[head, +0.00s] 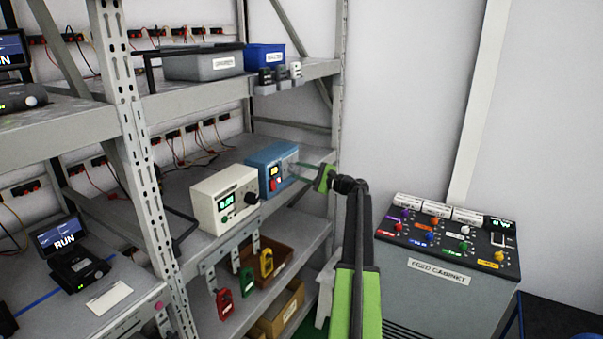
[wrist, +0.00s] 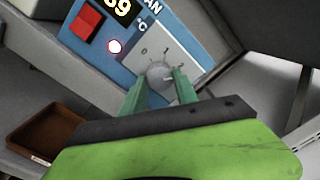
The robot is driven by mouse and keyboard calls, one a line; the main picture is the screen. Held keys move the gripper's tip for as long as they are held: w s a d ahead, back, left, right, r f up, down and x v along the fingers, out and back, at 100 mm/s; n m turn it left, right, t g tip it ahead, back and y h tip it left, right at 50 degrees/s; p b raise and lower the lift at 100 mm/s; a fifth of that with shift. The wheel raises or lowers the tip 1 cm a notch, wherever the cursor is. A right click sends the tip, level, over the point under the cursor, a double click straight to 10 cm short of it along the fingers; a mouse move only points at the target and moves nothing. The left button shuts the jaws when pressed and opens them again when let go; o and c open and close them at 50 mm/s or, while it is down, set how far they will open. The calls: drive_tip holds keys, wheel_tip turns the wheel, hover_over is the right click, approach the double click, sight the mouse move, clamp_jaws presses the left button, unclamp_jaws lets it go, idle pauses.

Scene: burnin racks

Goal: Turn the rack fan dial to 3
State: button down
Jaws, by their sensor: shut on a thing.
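The rack fan unit is a blue box (head: 272,167) on the middle shelf; its front panel fills the upper middle of the wrist view (wrist: 135,35). The grey round fan dial (wrist: 158,71) sits on a pale scale plate (wrist: 172,48) with a 0 and a 1 readable; the marks further right are too small or covered. My gripper (wrist: 157,84) is shut on the dial, one green finger on each side. In the head view my gripper (head: 295,170) reaches the unit's right front. Where the dial points, I cannot tell.
A red switch (wrist: 87,22), a glowing red-rimmed lamp (wrist: 115,46) and a partly cut-off number display (wrist: 123,6) are left of the dial. A cream instrument (head: 225,199) stands left of the blue unit. A rack upright (head: 338,100) is close on the right. A feed cabinet (head: 440,265) stands further right.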

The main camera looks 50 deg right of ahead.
drive_tip(key=m, duration=0.4)
drive_tip(key=shift+m, duration=1.9)
drive_tip(key=c, duration=0.9)
unclamp_jaws()
drive_tip(key=v, duration=1.7)
drive_tip(key=shift+s+a+r, duration=0.2)
drive_tip(key=shift+s, duration=0.15)
